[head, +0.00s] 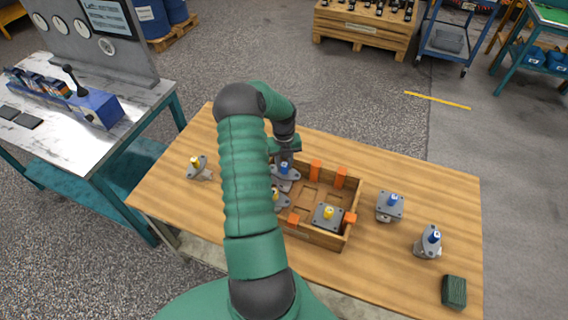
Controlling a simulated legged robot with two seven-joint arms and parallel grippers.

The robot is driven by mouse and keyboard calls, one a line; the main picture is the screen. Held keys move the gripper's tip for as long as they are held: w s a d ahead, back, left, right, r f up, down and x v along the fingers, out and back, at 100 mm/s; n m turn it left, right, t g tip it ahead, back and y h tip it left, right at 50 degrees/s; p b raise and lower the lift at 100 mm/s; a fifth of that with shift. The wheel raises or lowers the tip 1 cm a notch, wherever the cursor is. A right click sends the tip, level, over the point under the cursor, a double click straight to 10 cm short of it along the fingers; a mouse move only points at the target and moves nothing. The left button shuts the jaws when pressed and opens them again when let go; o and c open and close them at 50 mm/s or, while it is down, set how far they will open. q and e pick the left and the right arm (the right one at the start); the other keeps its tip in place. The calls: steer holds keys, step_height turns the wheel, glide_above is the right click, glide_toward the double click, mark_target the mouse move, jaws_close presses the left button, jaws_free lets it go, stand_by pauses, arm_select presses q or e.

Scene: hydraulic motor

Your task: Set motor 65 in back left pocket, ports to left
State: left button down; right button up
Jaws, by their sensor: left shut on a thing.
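A wooden crate (320,239) with orange blocks on its walls stands on the table, partly hidden by my left arm. My left gripper (284,158) is over its back left corner, shut on a grey motor with a blue shaft (285,174). The motor is at the back left pocket; I cannot tell whether it rests on the floor or which way its ports face. A yellow-shaft motor (328,216) sits in the front right pocket. Another motor (280,201) shows partly at the front left, behind my arm. No number is readable. My right gripper is out of view.
On the wooden table (400,280), a yellow-shaft motor (199,170) lies to the left. Two blue-shaft motors, one upright (389,208) and one tilted (429,243), are right of the crate. A dark green block (454,291) is at the front right. The back right pocket looks empty.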

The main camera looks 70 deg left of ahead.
arm_select(q)
steer(key=c, duration=1.1)
jaws_free()
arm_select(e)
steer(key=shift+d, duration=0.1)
arm_select(q)
steer(key=shift+o, duration=0.2)
step_height(320, 180, up, 17)
steer(key=w+d+f+n+y, duration=0.1)
steer(key=w+d+n, duration=0.2)
steer(key=w+d, duration=0.55)
steer(key=w+d+f+n, duration=0.1)
steer(key=w+d+n, duration=0.4)
steer(key=d, duration=0.7)
steer(key=s+d+f+n+t, duration=0.1)
steer(key=d+n, duration=0.4)
steer(key=d, duration=0.6)
steer(key=s+d+n+t, duration=0.1)
steer(key=d+n, duration=0.4)
steer(key=d, duration=0.7)
steer(key=shift+s+d+f+n+t+h, duration=0.3)
steer(key=shift+s+f+h, duration=0.1)
steer(key=shift+s, duration=0.15)
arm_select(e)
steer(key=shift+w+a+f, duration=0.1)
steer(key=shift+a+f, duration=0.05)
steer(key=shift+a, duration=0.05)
